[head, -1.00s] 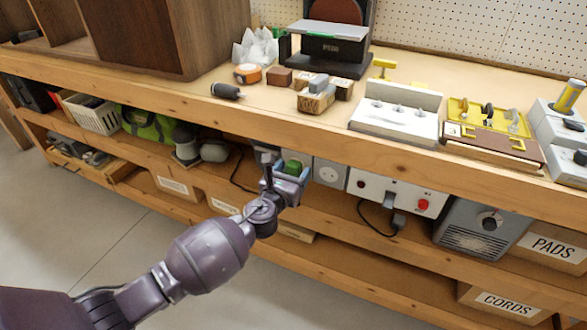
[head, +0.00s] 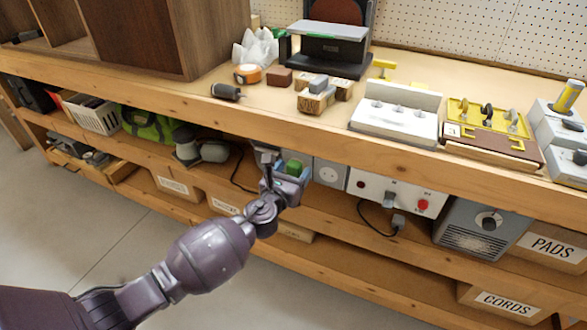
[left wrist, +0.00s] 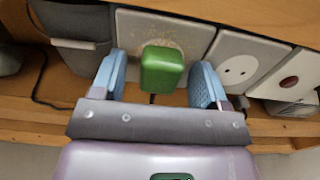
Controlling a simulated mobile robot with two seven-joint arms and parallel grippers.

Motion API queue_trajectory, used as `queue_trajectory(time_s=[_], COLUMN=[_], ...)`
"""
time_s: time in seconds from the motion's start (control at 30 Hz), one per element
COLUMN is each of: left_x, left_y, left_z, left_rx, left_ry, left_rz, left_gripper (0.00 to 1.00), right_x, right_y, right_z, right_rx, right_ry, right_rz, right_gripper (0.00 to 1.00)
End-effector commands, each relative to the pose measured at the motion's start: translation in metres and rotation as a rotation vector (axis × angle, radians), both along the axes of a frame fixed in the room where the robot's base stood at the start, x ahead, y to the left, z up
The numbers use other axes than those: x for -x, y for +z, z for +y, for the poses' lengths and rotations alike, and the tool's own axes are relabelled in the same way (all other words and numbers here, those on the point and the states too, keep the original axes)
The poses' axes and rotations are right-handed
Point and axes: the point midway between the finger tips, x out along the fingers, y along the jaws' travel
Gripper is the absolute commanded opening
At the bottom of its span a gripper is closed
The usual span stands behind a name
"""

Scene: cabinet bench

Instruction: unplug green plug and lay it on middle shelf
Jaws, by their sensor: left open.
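The green plug (left wrist: 162,69) sits at a pale wall socket plate (left wrist: 185,33), between my left gripper's two blue fingers in the left wrist view. My left gripper (left wrist: 164,85) is open, with a finger on either side of the plug and a visible gap on each side. It also shows in the head view (head: 287,172). The middle shelf (head: 335,207) runs below the sockets. My right gripper is not in view.
A second, empty socket plate (head: 328,173) is right of the plug. A white panel (head: 385,190) with a red button and a grey heater-like box (head: 485,228) stand further right. The bench front edge (head: 330,143) overhangs closely. A grey speaker-like item (left wrist: 75,28) is left of the plug.

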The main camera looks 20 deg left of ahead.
Motion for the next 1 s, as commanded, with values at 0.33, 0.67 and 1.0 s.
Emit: queue_trajectory(time_s=[0.33,0.67,1.0], left_x=[-0.0001,0.0,-0.0001], left_y=[0.001,-0.0001,0.0004], left_z=[0.0001,0.0001,0.0001], left_rx=[0.0,0.0,0.0], left_ry=[0.0,0.0,0.0], left_rz=[-0.001,0.0,-0.001], left_gripper=[0.68,0.45,0.0], right_x=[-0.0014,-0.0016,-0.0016], right_y=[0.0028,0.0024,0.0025], right_z=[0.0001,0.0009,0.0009], right_rx=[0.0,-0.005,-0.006], right_ry=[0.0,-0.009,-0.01], right_rz=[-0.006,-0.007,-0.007], right_gripper=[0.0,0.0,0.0])
